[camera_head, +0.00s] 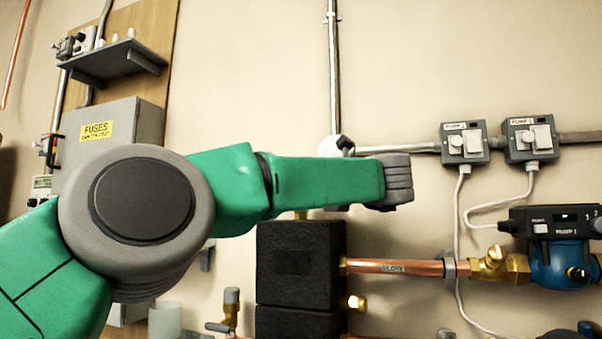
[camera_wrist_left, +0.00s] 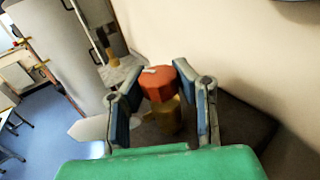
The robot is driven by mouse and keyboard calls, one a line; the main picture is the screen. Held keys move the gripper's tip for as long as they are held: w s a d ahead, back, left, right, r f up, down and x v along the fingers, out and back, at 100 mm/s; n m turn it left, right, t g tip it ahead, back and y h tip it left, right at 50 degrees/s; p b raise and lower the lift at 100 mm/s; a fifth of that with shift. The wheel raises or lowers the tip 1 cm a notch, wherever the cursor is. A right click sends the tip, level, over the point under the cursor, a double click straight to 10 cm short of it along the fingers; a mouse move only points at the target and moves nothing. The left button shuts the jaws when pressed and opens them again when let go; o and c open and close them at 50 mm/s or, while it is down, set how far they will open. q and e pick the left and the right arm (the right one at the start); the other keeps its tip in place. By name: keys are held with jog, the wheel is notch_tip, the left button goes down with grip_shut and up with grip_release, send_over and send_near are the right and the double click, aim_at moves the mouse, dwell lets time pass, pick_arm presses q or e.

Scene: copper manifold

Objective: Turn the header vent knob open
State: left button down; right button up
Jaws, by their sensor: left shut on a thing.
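The header vent knob (camera_wrist_left: 158,82) is an orange-red cap with a small pale mark on top, in the middle of the left wrist view. It sits on a brass body (camera_wrist_left: 168,117). My left gripper (camera_wrist_left: 157,74) has one blue-padded finger on each side of the knob and is shut on it. In the head view my green left arm reaches across the middle; the knob and gripper fingers are hidden there. A black insulated block (camera_head: 300,262) lies below the arm. My right gripper is in neither view.
A copper pipe (camera_head: 395,266) runs right from the block to a brass valve (camera_head: 495,264) and blue pump (camera_head: 560,266). Two switch boxes (camera_head: 465,143) hang on the wall with loose white cables. A grey fuse box (camera_head: 115,125) is at left.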

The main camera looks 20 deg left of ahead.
pick_arm(q)
jog(key=shift+n+g+y+p, duration=0.5)
jog(key=shift+n+g+p, duration=0.1)
jog(key=shift+g+p, duration=0.3)
jog(key=shift+d, duration=0.1)
jog(key=c, duration=1.4)
grip_release()
jog(key=shift+o, duration=1.1)
jog(key=shift+d, duration=0.35)
jog(key=shift+a, duration=0.15)
